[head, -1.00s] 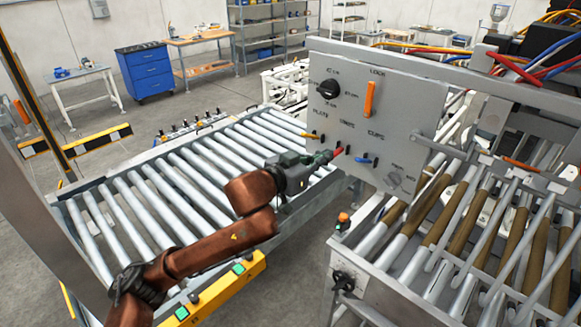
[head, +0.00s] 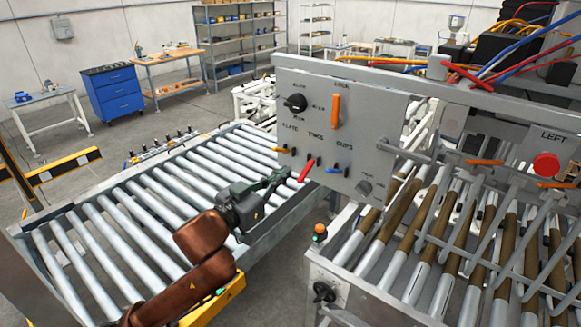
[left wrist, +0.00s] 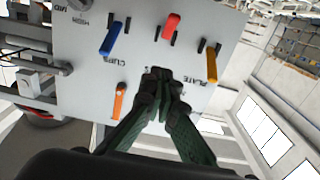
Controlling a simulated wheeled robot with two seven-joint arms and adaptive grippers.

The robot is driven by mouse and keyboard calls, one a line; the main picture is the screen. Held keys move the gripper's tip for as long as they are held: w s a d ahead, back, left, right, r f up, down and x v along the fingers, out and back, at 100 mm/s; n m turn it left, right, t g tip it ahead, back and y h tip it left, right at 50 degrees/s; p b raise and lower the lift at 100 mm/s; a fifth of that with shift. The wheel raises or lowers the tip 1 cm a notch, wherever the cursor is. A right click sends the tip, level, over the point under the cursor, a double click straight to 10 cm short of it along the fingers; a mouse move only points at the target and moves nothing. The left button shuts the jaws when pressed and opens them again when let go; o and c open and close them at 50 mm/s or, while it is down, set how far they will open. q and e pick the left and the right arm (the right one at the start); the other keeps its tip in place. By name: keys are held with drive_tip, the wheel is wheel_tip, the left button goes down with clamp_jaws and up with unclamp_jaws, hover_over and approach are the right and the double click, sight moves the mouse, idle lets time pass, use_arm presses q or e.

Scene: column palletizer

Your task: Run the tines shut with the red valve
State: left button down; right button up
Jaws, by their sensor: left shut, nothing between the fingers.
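The red valve (head: 306,170) is a small lever on the grey control panel (head: 385,115), under a label that seems to read TINES. In the head view it slants down and to the left. In the left wrist view the red valve (left wrist: 172,25) stands out from the panel, above the fingertips. My left gripper (head: 284,178) is shut and empty, just left of the valve with a small gap. Its dark fingers (left wrist: 160,75) are together in the left wrist view. Grey slanting bars (head: 455,242), possibly the tines, lie over the rollers at right. My right gripper is not in view.
A yellow lever (head: 283,150) and a blue lever (head: 334,171) flank the red valve. An orange handle (head: 336,110) and a black knob (head: 295,103) sit above. A red button (head: 546,166) is marked LEFT. A roller conveyor (head: 150,190) runs below my left arm.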

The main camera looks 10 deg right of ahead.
use_arm(q)
drive_tip(key=s+a+f, duration=0.2)
drive_tip(key=s+a, duration=0.2)
drive_tip(key=shift+a+b, duration=0.3)
drive_tip(key=shift+a, duration=0.05)
drive_tip(key=shift+s+f, duration=0.1)
